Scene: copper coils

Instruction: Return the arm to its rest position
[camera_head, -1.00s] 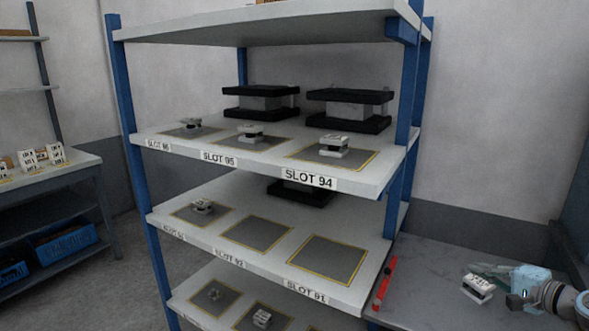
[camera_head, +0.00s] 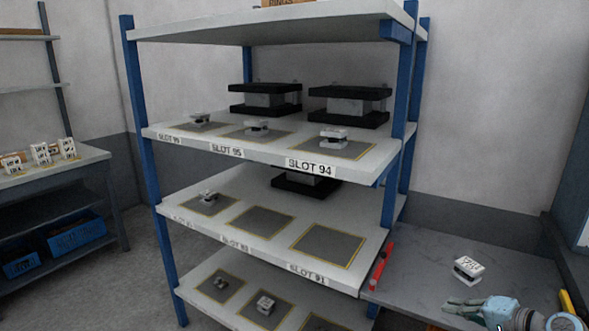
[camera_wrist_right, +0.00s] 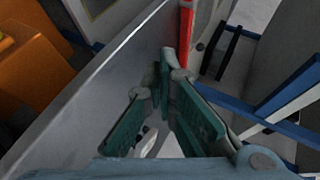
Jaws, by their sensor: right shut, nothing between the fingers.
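My right gripper (camera_head: 455,306) is at the lower right of the head view, over the front part of the grey table (camera_head: 410,275). Its teal fingers also show in the wrist view (camera_wrist_right: 160,95); they are shut and empty. A small white-and-black coil piece (camera_head: 468,268) with markings on top stands upright on the table, behind the gripper and apart from it. My left gripper is not in view.
A blue-posted shelf rack (camera_head: 260,150) stands left of the table, with small coil pieces and larger black-ended coils on its boards. The slot pad above the SLOT 91 label (camera_head: 327,245) is empty. A red bar (camera_head: 380,267) lies at the table's left edge.

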